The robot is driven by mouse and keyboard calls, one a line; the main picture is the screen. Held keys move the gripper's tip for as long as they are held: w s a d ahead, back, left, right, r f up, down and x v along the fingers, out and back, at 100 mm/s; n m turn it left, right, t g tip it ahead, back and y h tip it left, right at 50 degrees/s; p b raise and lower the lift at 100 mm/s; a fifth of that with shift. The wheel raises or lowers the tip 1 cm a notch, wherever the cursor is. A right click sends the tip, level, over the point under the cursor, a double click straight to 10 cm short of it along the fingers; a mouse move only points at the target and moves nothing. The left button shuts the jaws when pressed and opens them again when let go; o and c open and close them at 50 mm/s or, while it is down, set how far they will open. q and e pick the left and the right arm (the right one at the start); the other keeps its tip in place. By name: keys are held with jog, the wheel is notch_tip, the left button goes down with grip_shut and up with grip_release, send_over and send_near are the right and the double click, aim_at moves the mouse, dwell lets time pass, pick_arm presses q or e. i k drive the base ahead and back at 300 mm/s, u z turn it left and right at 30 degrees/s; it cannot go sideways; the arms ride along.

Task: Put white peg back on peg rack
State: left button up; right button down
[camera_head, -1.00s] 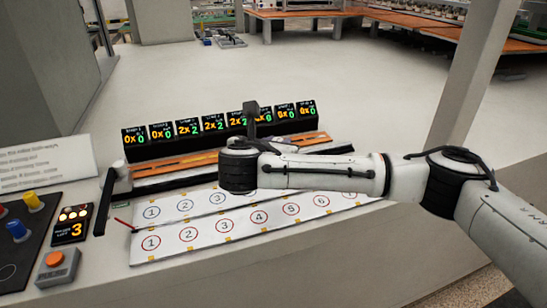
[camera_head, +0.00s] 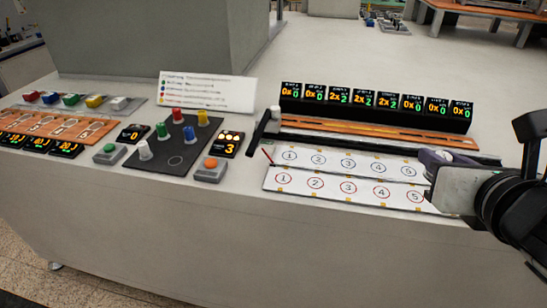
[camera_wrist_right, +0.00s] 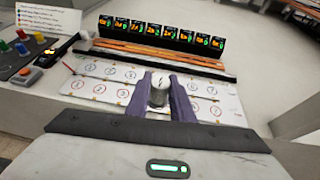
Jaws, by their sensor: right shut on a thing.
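My right gripper (camera_wrist_right: 158,82) is shut on a pale, white-grey cylindrical peg (camera_wrist_right: 158,95), held between its purple fingers above the numbered white strips. In the head view the right gripper (camera_head: 435,158) is at the right edge, over the strips' right end, and hides the peg. The black peg rack (camera_head: 150,164) is left of centre. It holds red (camera_head: 177,114), green (camera_head: 162,130), yellow (camera_head: 202,118) and blue (camera_head: 189,132) pegs, and another whitish peg (camera_head: 145,150). An empty marked circle (camera_head: 175,160) shows at its front. My left gripper is not in view.
The numbered strips (camera_head: 330,200) lie between rack and gripper. An orange button box (camera_head: 209,168), a counter display (camera_head: 229,144) and a green button box (camera_head: 109,153) stand around the rack. A row of displays (camera_head: 375,110) and a sign (camera_head: 207,91) are behind.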

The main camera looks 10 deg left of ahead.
aim_at(175, 161)
jog(key=u, duration=0.45)
jog(key=k, duration=1)
jog(key=u, duration=1.4)
jog(key=i, duration=1.75)
jog(key=z, duration=1.2)
jog(key=i, duration=0.25)
jog(key=z, duration=0.25)
